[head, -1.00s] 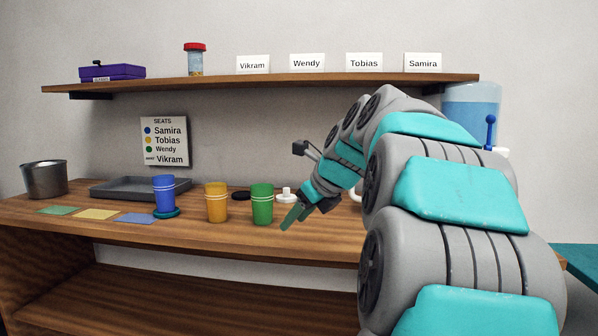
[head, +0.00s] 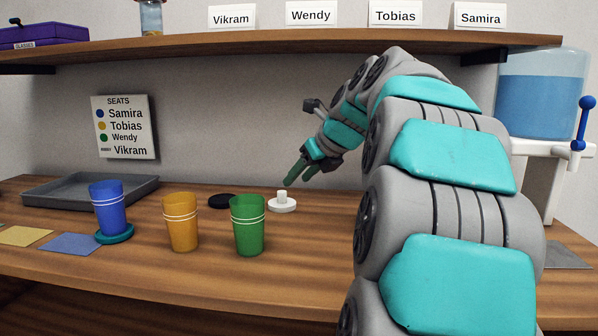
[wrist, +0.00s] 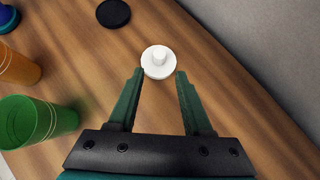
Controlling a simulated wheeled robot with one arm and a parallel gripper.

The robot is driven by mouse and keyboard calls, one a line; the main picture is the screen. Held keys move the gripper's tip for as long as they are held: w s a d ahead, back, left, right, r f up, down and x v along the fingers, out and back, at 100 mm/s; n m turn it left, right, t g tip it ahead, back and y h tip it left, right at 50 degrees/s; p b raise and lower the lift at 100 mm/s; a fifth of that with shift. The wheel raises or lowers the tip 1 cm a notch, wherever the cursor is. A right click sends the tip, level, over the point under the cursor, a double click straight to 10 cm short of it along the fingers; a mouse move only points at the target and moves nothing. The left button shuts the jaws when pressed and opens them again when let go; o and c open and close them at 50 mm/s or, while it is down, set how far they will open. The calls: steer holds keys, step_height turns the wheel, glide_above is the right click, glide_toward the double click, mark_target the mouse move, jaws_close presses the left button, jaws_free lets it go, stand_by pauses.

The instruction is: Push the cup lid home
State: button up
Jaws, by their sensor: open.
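A white lid with a raised knob (head: 282,201) lies on the wooden counter, to the right of the green cup (head: 249,225). The lid also shows in the wrist view (wrist: 158,62), just beyond the fingertips and roughly centred between them. My gripper (head: 292,178) is open and empty, its green fingers pointing down above the lid. A yellow cup (head: 181,222) stands left of the green cup. A blue cup (head: 108,208) stands further left on a teal coaster (head: 114,234). No cup has a lid on it.
A flat black disc (head: 222,201) lies behind the cups. A grey tray (head: 60,190) is at the back left. A shelf (head: 300,48) with name cards hangs above. A blue-filled dispenser (head: 541,95) stands at the right.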

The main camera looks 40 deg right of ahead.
mark_target(285, 194)
steer(key=shift+b+x, duration=1.6)
steer(key=shift+x, duration=0.75)
steer(key=shift+w+a+f+p, duration=0.1)
steer(key=shift+w+f+p, duration=0.2)
steer(key=shift+p, duration=0.45)
steer(key=shift+p+x, duration=0.7)
steer(key=shift+x, duration=0.25)
steer(key=shift+f, duration=0.1)
steer(key=shift+c, duration=0.2)
jaws_close()
steer(key=shift+r, duration=1.6)
